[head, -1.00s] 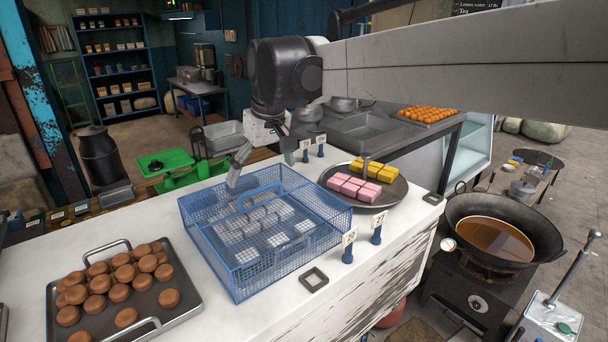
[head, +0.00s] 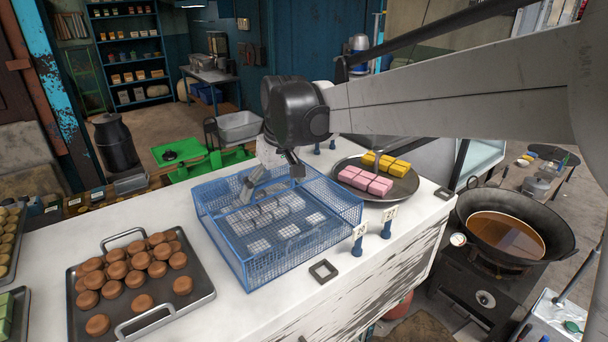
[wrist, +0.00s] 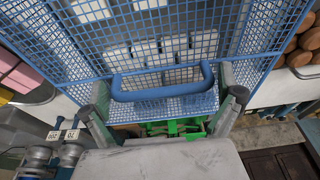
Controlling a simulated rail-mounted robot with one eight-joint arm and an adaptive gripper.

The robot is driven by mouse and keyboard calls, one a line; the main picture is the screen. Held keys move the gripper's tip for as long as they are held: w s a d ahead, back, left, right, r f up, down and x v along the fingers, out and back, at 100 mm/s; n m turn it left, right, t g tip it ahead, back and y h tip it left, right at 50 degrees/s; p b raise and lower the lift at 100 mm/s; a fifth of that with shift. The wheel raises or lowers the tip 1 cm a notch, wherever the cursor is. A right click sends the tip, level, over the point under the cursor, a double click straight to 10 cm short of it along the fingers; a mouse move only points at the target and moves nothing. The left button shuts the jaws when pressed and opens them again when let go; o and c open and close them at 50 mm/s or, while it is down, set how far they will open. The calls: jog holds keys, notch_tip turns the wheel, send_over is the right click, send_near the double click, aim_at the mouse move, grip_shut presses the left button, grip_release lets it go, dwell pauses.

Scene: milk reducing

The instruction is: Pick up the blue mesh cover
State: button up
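The blue mesh cover (head: 318,252) stands on the white counter in the head view, over several white blocks (head: 286,231). In the wrist view its mesh (wrist: 185,20) fills the upper part, and its blue handle (wrist: 160,91) spans the middle. My gripper (head: 268,190) is low over the cover's far part in the head view. In the wrist view my gripper (wrist: 165,100) has its two fingers wide apart, one near each end of the handle. I cannot tell whether they touch the handle. The fingers partly hide the handle in the head view.
A round tray (head: 408,190) of pink and yellow sweets stands right of the cover, and a tray (head: 200,296) of brown sweets stands left. Small sign holders (head: 387,224) stand at the front right. A green scale (head: 193,170) is behind. A wok (head: 467,200) is far right.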

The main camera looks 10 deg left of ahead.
jog(key=c, duration=1.4)
jog(key=shift+o, duration=0.2)
jog(key=shift+r, duration=0.1)
